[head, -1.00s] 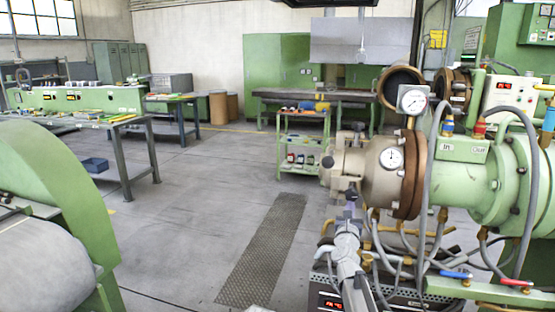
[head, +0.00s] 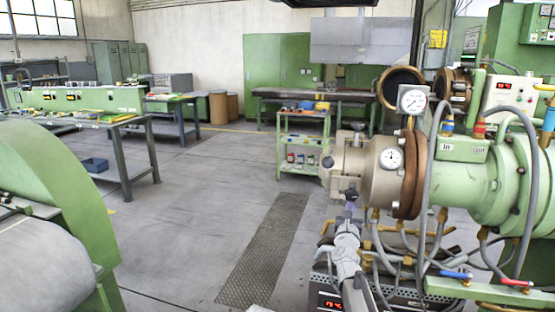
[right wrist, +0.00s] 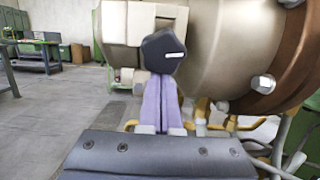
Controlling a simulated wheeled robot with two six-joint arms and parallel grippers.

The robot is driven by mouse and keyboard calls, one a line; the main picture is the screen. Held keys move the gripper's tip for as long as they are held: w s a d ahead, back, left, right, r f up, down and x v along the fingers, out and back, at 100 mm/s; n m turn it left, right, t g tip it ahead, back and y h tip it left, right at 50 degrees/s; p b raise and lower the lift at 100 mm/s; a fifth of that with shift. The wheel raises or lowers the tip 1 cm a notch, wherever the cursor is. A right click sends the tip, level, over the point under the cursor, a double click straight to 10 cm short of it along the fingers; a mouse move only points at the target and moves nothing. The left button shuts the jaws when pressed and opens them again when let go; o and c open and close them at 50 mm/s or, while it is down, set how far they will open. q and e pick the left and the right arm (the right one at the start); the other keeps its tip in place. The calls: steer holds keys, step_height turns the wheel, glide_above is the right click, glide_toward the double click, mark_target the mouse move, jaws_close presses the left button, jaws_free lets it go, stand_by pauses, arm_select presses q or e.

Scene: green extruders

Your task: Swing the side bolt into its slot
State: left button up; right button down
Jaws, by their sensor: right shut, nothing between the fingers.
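The beige extruder head (head: 384,178) with a round gauge on its face stands at the right in the head view, joined to a brown flange. The side bolt shows in the right wrist view as a dark, faceted knob (right wrist: 163,50) in front of a beige block (right wrist: 125,38). My right gripper (head: 349,207) is below the left side of the head. In the right wrist view its two purple fingers (right wrist: 161,100) are shut together with nothing between them. Their tips are just under the knob; I cannot tell whether they touch it. My left gripper is not in view.
Hoses and brass fittings (head: 405,235) hang close to the right of my right arm. The green extruder barrel (head: 470,180) extends right. A green machine (head: 50,210) is at the far left.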

steer(key=shift+r, duration=0.2)
steer(key=shift+s+a+r+p, duration=0.1)
steer(key=shift+s+r+p, duration=0.1)
steer(key=shift+r+p, duration=0.4)
steer(key=s+f+b, duration=0.1)
steer(key=f+b, duration=0.1)
steer(key=s+f+b, duration=0.1)
steer(key=f, duration=0.1)
steer(key=shift+s+a+b, duration=0.3)
steer(key=shift+s+a, duration=0.05)
steer(key=b+v, duration=0.1)
steer(key=v, duration=0.6)
stand_by(0.4)
steer(key=shift+a, duration=0.1)
